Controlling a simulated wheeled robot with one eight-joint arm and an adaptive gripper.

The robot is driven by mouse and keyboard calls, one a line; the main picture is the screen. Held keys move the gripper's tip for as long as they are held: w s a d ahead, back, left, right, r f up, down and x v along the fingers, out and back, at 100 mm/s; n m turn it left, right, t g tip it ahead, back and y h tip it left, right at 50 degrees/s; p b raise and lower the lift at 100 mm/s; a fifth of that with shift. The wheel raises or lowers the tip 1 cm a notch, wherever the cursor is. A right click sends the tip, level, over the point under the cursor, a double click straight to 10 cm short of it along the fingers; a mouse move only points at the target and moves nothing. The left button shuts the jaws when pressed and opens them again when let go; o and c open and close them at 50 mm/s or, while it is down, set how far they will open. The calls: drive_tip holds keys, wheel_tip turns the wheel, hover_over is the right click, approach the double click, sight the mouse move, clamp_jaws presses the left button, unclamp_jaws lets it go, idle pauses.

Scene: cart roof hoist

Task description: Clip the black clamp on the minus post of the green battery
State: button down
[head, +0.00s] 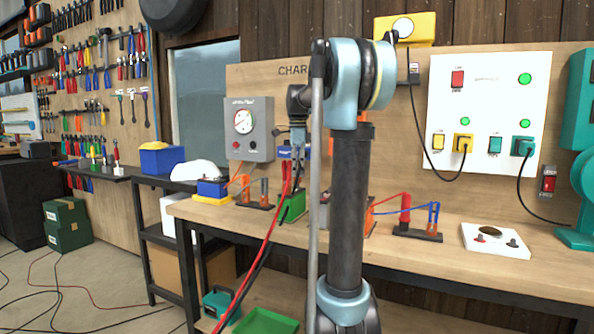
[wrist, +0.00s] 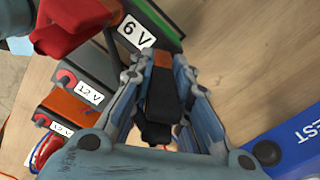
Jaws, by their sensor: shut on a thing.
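My gripper (wrist: 162,68) is shut on the black clamp (wrist: 161,95), whose orange-brown tip shows between the fingertips in the wrist view. The green battery (wrist: 167,17), dark on top with a 6 V label, lies just beyond the fingertips, at the top. A red clamp (wrist: 75,25) is at its left end in that view. In the head view the green battery (head: 292,208) stands on the bench below my gripper (head: 297,152), partly behind my arm. I cannot make out the minus post, nor whether the black clamp touches the battery.
Batteries labelled 12 V (wrist: 78,85) lie left of the clamp in the wrist view. A blue block marked TEST (wrist: 285,145) is at lower right. Red and black cables (head: 262,250) hang over the bench edge. A white board (head: 495,240) lies farther right on the bench.

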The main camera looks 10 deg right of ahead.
drive_tip(key=shift+f, duration=0.95)
drive_tip(key=c, duration=1.4)
unclamp_jaws()
drive_tip(key=shift+r, duration=0.1)
wheel_tip(320, 180, up, 12)
drive_tip(key=shift+f, duration=0.1)
